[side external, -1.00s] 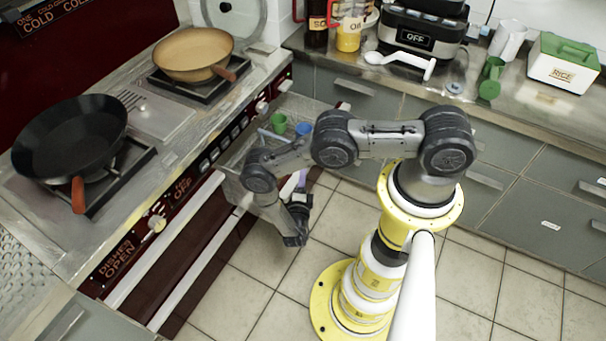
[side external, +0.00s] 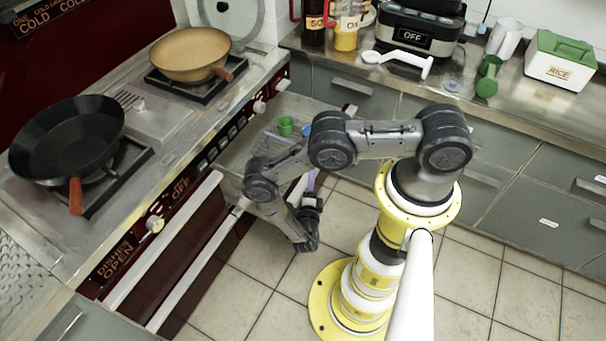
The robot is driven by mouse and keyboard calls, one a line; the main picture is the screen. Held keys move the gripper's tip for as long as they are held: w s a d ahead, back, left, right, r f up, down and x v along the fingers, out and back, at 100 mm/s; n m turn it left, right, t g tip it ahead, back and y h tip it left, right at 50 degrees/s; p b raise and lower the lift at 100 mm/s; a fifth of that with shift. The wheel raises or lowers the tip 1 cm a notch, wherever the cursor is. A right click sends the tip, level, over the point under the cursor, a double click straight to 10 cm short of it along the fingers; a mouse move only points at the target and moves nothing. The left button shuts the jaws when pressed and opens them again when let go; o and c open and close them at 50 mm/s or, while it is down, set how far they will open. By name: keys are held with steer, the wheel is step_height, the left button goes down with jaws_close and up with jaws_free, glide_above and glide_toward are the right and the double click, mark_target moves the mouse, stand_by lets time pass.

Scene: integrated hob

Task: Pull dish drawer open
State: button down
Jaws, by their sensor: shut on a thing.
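The dish drawer (side external: 233,158) is pulled out from under the hob, and its grey tray shows behind my arm. A green cup (side external: 285,126) stands in it, with a blue cup (side external: 307,131) beside it, partly hidden by my arm. My gripper (side external: 311,192) points up at the drawer's outer end, near a pale lilac bar (side external: 311,180) that looks like its handle. It is shut on this handle; the fingertips are small and partly hidden. My forearm covers the middle of the drawer.
A black pan (side external: 68,138) and a tan pan (side external: 190,54) sit on the hob. White rails (side external: 165,243) run along the cooker front. Grey cabinets (side external: 350,105) stand close behind the drawer. The tiled floor (side external: 265,245) in front is clear.

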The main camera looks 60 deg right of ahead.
steer(key=shift+s, duration=0.25)
steer(key=c, duration=0.7)
jaws_free()
steer(key=shift+a, duration=0.1)
steer(key=v, duration=1.3)
steer(key=shift+s+a, duration=0.25)
steer(key=shift+a, duration=0.1)
